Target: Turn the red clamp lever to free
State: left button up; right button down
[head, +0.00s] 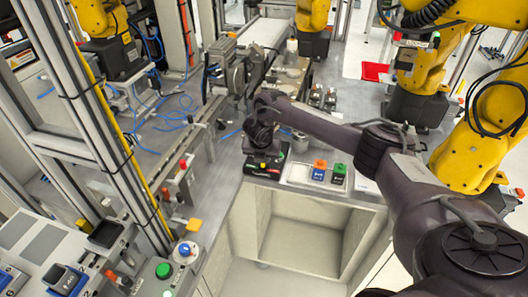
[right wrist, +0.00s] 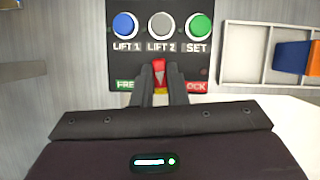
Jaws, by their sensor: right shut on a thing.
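The red clamp lever (right wrist: 160,70) shows in the right wrist view, between the two dark fingers of my right gripper (right wrist: 161,82). The fingers are closed on it. The visible part points up toward the buttons, between the green FREE label (right wrist: 125,84) on the left and the red LOCK label (right wrist: 195,86) on the right, both partly covered. The lever sits on a black panel (right wrist: 142,68). In the head view my right gripper (head: 262,145) is over the panel at the bench's front edge and hides the lever. My left gripper is not in view.
Blue LIFT 1 (right wrist: 125,25), white LIFT 2 (right wrist: 162,25) and green SET (right wrist: 199,26) buttons sit just above the lever. A light tray (head: 300,174) with coloured blocks stands right of the panel. Blue cables (head: 180,112) lie on the bench at the left.

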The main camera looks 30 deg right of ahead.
jog(key=m+p, duration=0.1)
jog(key=m+g, duration=0.1)
jog(key=shift+w+a+r+m+h+p, duration=0.1)
jog(key=shift+w+r+m+h+p, duration=0.05)
jog(key=shift+r+m+h+p, duration=0.2)
jog(key=m, duration=0.1)
jog(key=m+g, duration=0.1)
jog(key=m, duration=0.1)
jog(key=shift+f+p, duration=0.25)
jog(key=shift+p, duration=0.15)
jog(key=shift+w+m+g+h, duration=0.15)
jog(key=shift+m+g+h, duration=0.25)
jog(key=shift+m, duration=0.65)
jog(key=shift+m+g+b, duration=0.5)
jog(key=shift+m+b, duration=0.15)
jog(key=shift+m, duration=0.45)
jog(key=c, duration=1.4)
grip_release()
jog(key=shift+c, duration=0.2)
